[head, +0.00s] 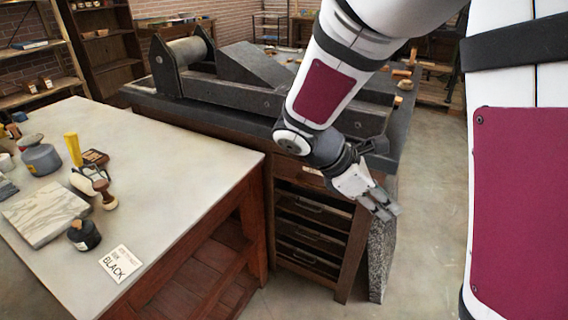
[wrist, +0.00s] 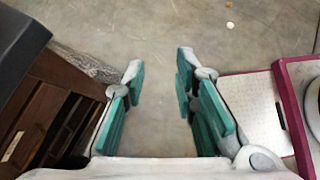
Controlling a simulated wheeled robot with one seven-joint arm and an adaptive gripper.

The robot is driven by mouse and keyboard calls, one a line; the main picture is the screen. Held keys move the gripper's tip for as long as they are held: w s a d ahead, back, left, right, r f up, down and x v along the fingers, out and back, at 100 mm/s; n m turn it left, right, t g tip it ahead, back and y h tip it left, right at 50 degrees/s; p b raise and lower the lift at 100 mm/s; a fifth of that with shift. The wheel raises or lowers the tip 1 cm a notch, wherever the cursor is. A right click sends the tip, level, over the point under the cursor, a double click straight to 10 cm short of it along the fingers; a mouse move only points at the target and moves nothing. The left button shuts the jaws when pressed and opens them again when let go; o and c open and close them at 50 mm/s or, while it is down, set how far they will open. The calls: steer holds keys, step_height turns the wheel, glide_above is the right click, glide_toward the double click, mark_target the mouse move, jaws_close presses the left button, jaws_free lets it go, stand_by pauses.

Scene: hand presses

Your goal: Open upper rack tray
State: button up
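The rack (head: 355,245) is a dark wooden cabinet under the press bench, with several trays stacked in its open front. The upper tray (head: 318,210) shows a metal handle and appears pushed in. Other trays (head: 306,236) lie below it. My gripper (head: 388,212) hangs to the right of the rack front, apart from the trays. In the wrist view my gripper (wrist: 157,70) is open and empty, with bare floor between its green-padded fingers. The rack (wrist: 45,110) shows at the left of that view, its tray handles not clear.
A pale-topped table (head: 180,150) with ink jars and a "BLACK" card (head: 119,263) stands left of the rack. A large press (head: 240,85) sits on the bench above. A speckled stone slab (head: 382,255) stands at the rack's right side. Floor at the right is open.

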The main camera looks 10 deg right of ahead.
steer(key=w+a+f+n+t+h+b, duration=0.2)
steer(key=w+f+n+t+h+b, duration=0.15)
steer(key=w+f+n, duration=0.45)
steer(key=w+a+f+n+t+h+b, duration=0.35)
steer(key=w+f+n, duration=0.35)
steer(key=f, duration=0.4)
steer(key=w+a+f+n+t+y+b, duration=0.25)
steer(key=a+f+n+t, duration=0.2)
steer(key=f+n, duration=0.35)
steer(key=w+a+f+n+t+y+b, duration=0.2)
steer(key=w+a+f+n+t+b, duration=0.2)
steer(key=f+n+t, duration=0.4)
steer(key=w+d+b, duration=0.1)
steer(key=w+d, duration=0.1)
steer(key=w, duration=0.1)
steer(key=w+d+r+g, duration=0.1)
steer(key=w+d, duration=0.2)
steer(key=w, duration=0.1)
steer(key=w+d+g+b, duration=0.1)
steer(key=w+d, duration=0.1)
steer(key=w, duration=0.1)
steer(key=shift+w+d+r+m+b, duration=0.2)
steer(key=shift+w+r+m+b, duration=0.1)
steer(key=shift+r, duration=0.05)
steer(key=shift+c, duration=0.5)
jaws_close()
